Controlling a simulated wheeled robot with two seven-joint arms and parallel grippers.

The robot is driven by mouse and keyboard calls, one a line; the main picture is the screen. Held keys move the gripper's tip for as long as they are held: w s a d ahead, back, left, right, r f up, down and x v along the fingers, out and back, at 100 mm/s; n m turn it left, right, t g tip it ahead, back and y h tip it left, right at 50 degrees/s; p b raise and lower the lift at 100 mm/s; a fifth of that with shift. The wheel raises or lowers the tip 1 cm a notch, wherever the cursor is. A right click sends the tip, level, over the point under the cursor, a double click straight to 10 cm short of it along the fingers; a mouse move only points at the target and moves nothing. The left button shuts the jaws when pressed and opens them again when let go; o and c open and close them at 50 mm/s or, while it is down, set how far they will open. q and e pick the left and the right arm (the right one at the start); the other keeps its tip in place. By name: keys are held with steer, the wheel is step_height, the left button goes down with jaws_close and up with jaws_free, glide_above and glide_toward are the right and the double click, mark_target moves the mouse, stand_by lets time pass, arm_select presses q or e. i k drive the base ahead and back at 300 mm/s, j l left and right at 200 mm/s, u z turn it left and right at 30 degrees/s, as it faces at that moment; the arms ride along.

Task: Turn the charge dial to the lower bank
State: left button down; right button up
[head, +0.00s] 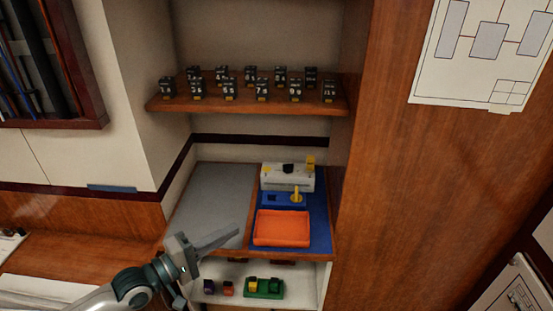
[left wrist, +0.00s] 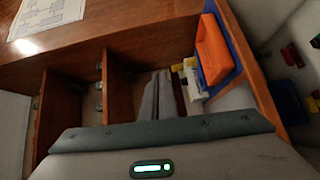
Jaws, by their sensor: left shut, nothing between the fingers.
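A white box (head: 287,180) stands at the back of the right half of the counter, with a black knob (head: 288,168) on top and a yellow piece (head: 311,161) at its right end. I cannot tell for sure which part is the charge dial. In front of it is a blue unit (head: 270,199) with an upright yellow handle (head: 297,195). My left gripper (head: 236,230) is shut and empty, over the front of the counter, left of the orange tray and apart from the units. Its closed fingers also show in the left wrist view (left wrist: 157,95). My right gripper is not visible.
An orange tray (head: 281,228) sits on a blue mat (head: 321,232). The grey mat (head: 215,190) at left is bare. Numbered black blocks (head: 262,89) stand on the upper shelf (head: 250,105). Below are small blocks and a green holder (head: 263,293). Wooden panels flank the right side.

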mark_target(288, 168)
steer(key=i, duration=1.2)
